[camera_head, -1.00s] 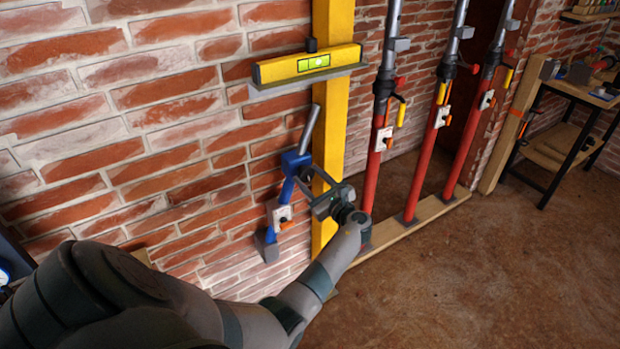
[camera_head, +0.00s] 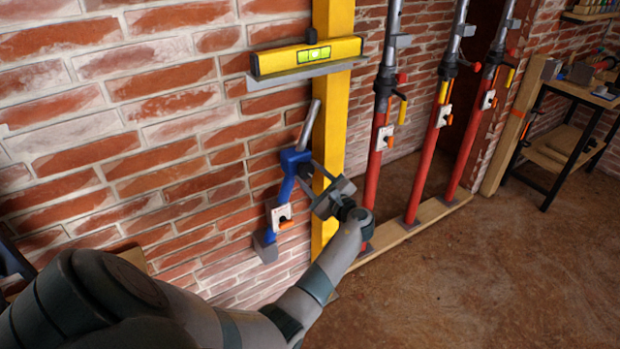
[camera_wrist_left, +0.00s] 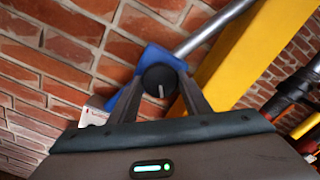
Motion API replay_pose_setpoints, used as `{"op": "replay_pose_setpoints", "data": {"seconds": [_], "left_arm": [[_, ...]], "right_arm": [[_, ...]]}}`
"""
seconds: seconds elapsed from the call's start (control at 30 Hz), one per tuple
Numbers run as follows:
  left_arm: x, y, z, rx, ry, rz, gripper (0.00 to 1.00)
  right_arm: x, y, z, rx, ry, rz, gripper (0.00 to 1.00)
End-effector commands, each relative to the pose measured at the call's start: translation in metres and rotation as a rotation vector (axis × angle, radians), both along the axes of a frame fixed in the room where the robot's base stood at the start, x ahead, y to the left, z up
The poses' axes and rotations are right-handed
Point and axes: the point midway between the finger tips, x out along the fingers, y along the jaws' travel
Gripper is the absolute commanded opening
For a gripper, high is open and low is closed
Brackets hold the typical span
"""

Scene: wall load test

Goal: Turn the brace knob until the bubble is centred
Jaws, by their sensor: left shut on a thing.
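A yellow spirit level (camera_head: 275,63) sits on a grey ledge across the yellow post. Its green vial shows a bright bubble (camera_head: 314,55) at or close to the middle; the marks are too small to judge exactly. A blue brace (camera_head: 287,180) with a grey tube stands against the brick wall, left of the post. Its black round knob (camera_wrist_left: 160,80), with a white pointer line, is between my left gripper's fingers in the left wrist view. My left gripper (camera_head: 311,176) is shut on the knob, which the hand hides in the head view. My right gripper is out of view.
Red props (camera_head: 376,160) stand to the right on a wooden sill plank (camera_head: 425,222). A black-framed workbench (camera_head: 575,95) is at the far right. The brown floor at the lower right is clear.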

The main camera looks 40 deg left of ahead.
Motion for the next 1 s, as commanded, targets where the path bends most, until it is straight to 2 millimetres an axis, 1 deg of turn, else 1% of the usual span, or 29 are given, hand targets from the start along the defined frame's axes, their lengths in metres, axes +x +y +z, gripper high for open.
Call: {"op": "replay_pose_setpoints", "data": {"seconds": [0.17, 0.2, 0.27, 0.57, 0.73, 0.87, 1.0], "left_arm": [[0.000, 0.000, 0.000, -0.001, 0.001, 0.000, 0.21], [0.000, 0.000, 0.000, -0.001, 0.001, 0.000, 0.48], [0.000, 0.000, 0.000, -0.001, 0.001, 0.000, 0.62], [0.000, 0.000, 0.000, 0.000, 0.002, -0.001, 0.62], [-0.001, -0.006, -0.001, 0.000, 0.003, -0.001, 0.62], [-0.004, -0.016, -0.001, -0.001, 0.001, -0.001, 0.62], [-0.010, -0.036, -0.003, -0.002, 0.002, -0.002, 0.62]], "right_arm": [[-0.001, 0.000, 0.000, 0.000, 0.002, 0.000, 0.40], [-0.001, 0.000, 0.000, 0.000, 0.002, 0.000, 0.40], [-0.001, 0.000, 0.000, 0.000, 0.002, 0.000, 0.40], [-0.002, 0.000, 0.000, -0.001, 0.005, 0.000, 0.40], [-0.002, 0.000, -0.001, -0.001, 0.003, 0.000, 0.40], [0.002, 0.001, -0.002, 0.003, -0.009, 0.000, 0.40], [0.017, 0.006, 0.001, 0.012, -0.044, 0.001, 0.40]]}}
